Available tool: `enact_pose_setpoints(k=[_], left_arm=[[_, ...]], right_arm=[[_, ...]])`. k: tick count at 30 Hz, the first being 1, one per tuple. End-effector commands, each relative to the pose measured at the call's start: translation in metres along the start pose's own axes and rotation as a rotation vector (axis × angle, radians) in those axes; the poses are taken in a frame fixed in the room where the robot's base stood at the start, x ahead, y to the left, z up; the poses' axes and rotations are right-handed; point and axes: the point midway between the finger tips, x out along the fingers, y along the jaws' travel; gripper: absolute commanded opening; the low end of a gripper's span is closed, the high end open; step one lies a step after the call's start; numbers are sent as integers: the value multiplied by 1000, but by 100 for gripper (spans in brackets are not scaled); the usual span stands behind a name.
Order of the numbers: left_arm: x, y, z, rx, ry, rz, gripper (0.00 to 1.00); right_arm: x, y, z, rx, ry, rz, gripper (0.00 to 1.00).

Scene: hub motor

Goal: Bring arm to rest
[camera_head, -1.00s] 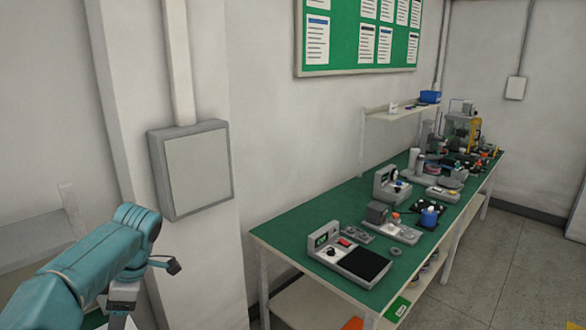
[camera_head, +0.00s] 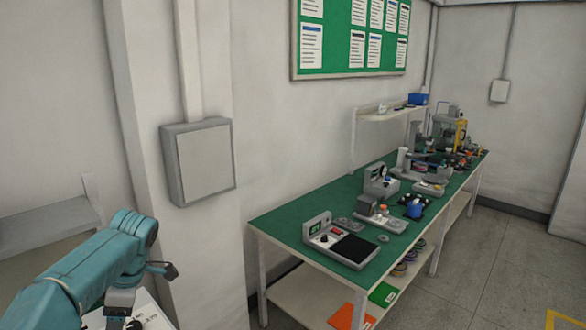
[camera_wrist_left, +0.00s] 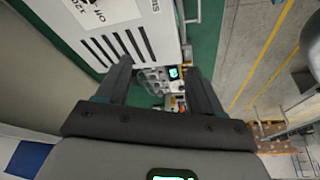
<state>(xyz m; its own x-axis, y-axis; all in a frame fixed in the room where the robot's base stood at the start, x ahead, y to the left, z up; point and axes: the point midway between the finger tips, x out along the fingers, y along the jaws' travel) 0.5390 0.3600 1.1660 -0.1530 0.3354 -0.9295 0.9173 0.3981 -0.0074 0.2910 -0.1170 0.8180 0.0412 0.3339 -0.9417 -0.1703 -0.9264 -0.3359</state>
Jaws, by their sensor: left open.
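My teal left arm comes in from the lower left of the head view, bent at the joint, with its lower end at the bottom edge. The gripper itself cannot be made out there. In the left wrist view my left gripper (camera_wrist_left: 158,72) shows two dark fingers spread apart with nothing between them. Beyond the fingers is a white slotted cabinet (camera_wrist_left: 128,38) with a printed sheet on top. My right arm and gripper are in neither view.
A green-topped workbench (camera_head: 285,232) with several devices stands along the wall at right. A grey wall box (camera_head: 203,162) hangs near the arm. A grey shelf (camera_head: 45,228) is at the left. Floor (camera_head: 490,262) right of the bench is clear.

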Motion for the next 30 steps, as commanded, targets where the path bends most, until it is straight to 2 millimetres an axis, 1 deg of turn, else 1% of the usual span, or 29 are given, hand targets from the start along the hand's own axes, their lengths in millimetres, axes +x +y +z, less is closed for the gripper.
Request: enact_pose_setpoints(k=[1, 5, 8, 11, 13, 16, 17, 18, 20, 21, 23, 24, 26, 27, 29, 30], left_arm=[[13, 1, 13, 70, -13, -5, 66], [41, 3, 43, 240, -66, 8, 66], [63, 1, 67, 373, -111, 19, 66], [86, -7, 93, 511, -163, 33, 66], [105, -16, 113, 617, -207, 45, 66], [136, -36, 146, 791, -288, 71, 66], [148, -46, 158, 852, -320, 82, 66], [164, -62, 174, 940, -367, 101, 66], [191, -92, 201, 1085, -449, 145, 66], [208, -117, 218, 1177, -507, 183, 66], [230, -156, 238, 1301, -580, 251, 66], [242, -180, 247, 1370, -615, 298, 66], [256, -214, 254, 1454, -648, 365, 66], [262, -235, 256, 1502, -658, 405, 66], [270, -263, 256, 1568, -658, 460, 66], [275, -280, 253, 1609, -650, 491, 66]], right_arm=[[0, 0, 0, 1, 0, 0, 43], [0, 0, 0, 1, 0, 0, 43], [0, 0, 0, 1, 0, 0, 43], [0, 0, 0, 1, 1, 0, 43], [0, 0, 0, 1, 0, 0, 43], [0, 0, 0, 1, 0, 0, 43], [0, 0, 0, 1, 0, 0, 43], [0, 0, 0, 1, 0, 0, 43], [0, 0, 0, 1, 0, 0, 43], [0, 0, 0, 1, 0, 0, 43], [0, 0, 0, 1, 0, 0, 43], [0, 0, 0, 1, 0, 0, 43], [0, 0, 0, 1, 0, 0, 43], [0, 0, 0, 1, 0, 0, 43], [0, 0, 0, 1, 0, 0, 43], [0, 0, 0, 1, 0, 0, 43]])
